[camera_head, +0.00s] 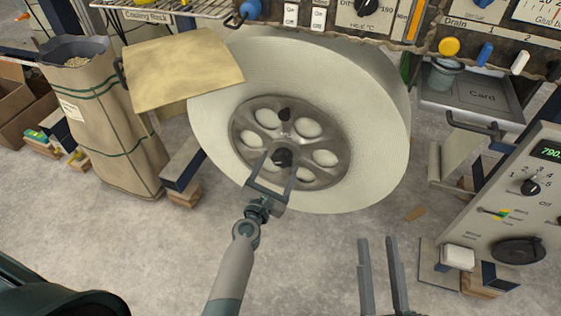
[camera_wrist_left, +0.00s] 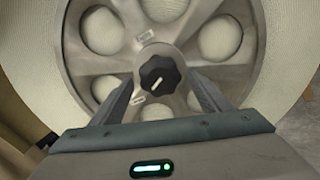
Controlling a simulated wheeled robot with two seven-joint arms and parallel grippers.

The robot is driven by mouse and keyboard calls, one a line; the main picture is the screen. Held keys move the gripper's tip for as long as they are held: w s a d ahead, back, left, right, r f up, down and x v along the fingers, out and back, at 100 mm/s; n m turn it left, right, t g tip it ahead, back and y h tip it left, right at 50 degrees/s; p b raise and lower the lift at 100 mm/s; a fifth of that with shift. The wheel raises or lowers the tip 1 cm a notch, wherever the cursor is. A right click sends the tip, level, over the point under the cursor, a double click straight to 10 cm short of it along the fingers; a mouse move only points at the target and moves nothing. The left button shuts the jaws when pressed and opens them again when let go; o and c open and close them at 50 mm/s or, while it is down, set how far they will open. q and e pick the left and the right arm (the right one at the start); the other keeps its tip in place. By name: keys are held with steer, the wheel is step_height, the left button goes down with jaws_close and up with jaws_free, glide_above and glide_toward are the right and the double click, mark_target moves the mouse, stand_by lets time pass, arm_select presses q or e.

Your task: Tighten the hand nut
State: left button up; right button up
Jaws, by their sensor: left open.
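The hand nut (camera_head: 282,157) is a black lobed knob at the middle of the grey metal hub (camera_head: 247,142) of a large cream tape roll (camera_head: 380,120). In the left wrist view the nut (camera_wrist_left: 160,75) faces me with a white line on it. My left gripper (camera_head: 280,163) is open, its fingers pointing at the hub. In the left wrist view the nut appears between the fingertips (camera_wrist_left: 162,82), with gaps on both sides. I cannot tell how deep it sits between them. My right gripper (camera_head: 377,240) is open and empty, low and right of the roll.
A second dark piece (camera_head: 285,114) sits higher on the hub. A tan sheet (camera_head: 180,70) is left of the roll, above a brown sack (camera_head: 105,130). A control panel with knobs (camera_head: 520,205) is at the right. Bare floor (camera_head: 310,260) lies below the roll.

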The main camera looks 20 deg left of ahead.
arm_select(q)
steer(key=shift+w, duration=1)
steer(key=shift+c, duration=0.4)
steer(key=c, duration=1)
